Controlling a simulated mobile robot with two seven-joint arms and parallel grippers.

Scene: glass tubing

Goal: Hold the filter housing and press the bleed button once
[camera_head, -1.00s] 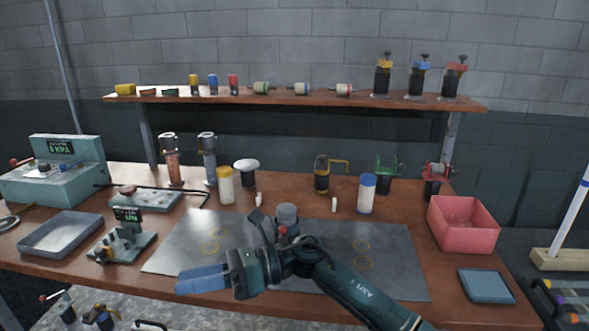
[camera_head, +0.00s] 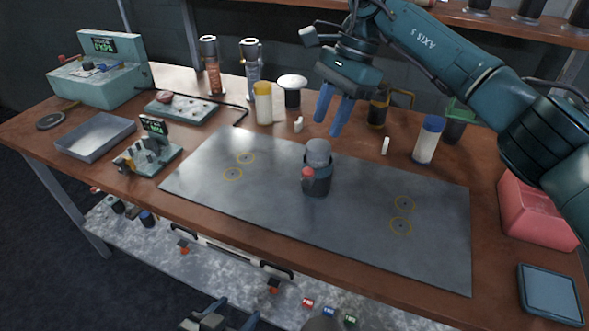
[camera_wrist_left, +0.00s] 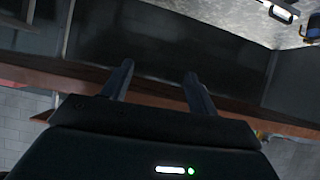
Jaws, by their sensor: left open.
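The filter housing (camera_head: 318,184) is a dark upright cylinder with a grey cap, standing on the grey mat (camera_head: 260,205). A red button (camera_head: 308,174), likely the bleed button, sticks out on its near side. My right gripper (camera_head: 332,128) points down with its blue fingers apart and empty. It is above and behind the housing, apart from it. My left gripper (camera_head: 233,314) is low at the bottom edge, below the table's front edge. In the left wrist view its dark fingers (camera_wrist_left: 158,75) are apart with nothing between them.
Yellow-capped (camera_head: 263,104) and blue-capped (camera_head: 428,140) bottles stand behind the mat. A grey tray (camera_head: 95,138) and a small gauge stand (camera_head: 150,155) are at left. A red bin (camera_head: 535,215) is at right. The mat around the housing is clear.

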